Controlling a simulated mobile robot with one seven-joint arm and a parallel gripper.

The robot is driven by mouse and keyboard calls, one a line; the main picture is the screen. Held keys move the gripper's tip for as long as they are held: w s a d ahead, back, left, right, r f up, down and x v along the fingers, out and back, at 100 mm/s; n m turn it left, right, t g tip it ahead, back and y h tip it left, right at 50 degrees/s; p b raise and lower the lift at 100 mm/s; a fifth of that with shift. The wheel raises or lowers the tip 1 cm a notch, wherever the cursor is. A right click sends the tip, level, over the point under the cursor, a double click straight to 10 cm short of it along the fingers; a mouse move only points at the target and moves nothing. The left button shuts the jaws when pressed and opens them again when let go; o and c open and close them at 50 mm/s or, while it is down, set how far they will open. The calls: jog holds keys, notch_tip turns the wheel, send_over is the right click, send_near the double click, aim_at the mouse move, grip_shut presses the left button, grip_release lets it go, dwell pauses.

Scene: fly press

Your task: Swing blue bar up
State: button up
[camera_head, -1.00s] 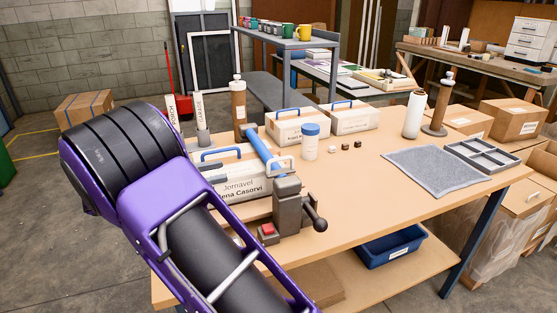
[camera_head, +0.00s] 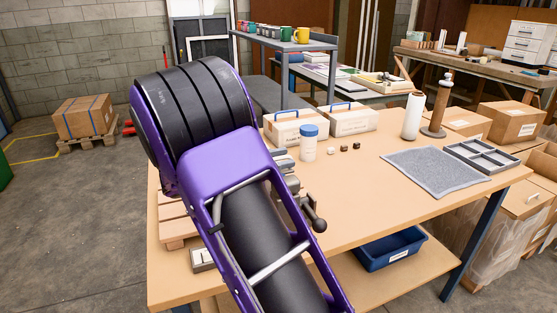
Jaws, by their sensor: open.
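The blue bar is hidden behind my purple and black arm in the head view. Only small parts of the grey fly press (camera_head: 293,185) show at the arm's right edge. Its dark lever with a round knob (camera_head: 319,225) sticks out to the right. My gripper is out of view, so its place relative to the blue bar cannot be seen.
A white jar with a blue lid (camera_head: 308,145) and several small dark blocks stand behind the press. Two white boxes with blue handles (camera_head: 294,128) are farther back. A grey mat (camera_head: 436,170) and a compartment tray (camera_head: 482,157) lie right. The table's (camera_head: 385,220) middle is clear.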

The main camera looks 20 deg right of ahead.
grip_shut()
dwell(1.4)
